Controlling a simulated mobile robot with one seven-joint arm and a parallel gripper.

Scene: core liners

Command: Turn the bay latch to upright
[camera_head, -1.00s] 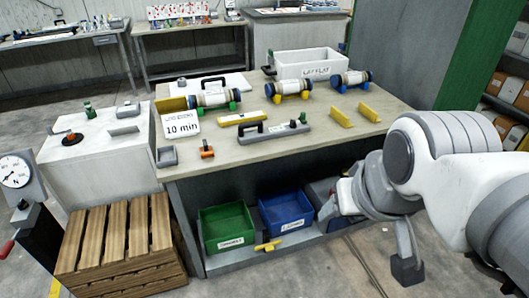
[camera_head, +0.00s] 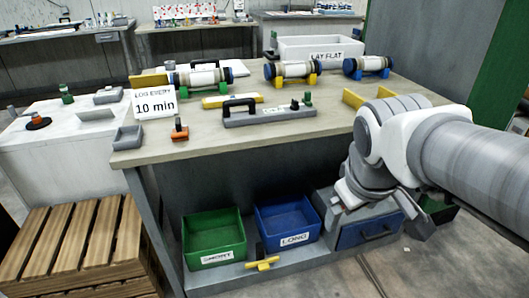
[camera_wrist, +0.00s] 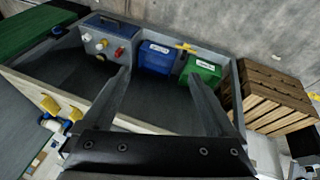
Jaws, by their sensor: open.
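A yellow bar handle (camera_head: 262,264) on a dark post, which looks like the bay latch, is at the front of the bench's lower shelf, between and in front of the two bins. Its yellow bar lies roughly level. It also shows small in the wrist view (camera_wrist: 187,47), beside the bins and beyond my fingertips. My gripper (camera_wrist: 160,76) is open, with nothing between its fingers. In the head view my gripper (camera_head: 415,212) hangs to the right of the latch, apart from it; its fingers are partly hidden there.
A green bin (camera_head: 214,240) and a blue bin (camera_head: 287,222) sit on the lower shelf. A grey box with a blue front (camera_head: 365,232) is to their right. The benchtop (camera_head: 200,140) above holds core tubes and tools. A wooden pallet stack (camera_head: 75,245) stands left; floor in front looks clear.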

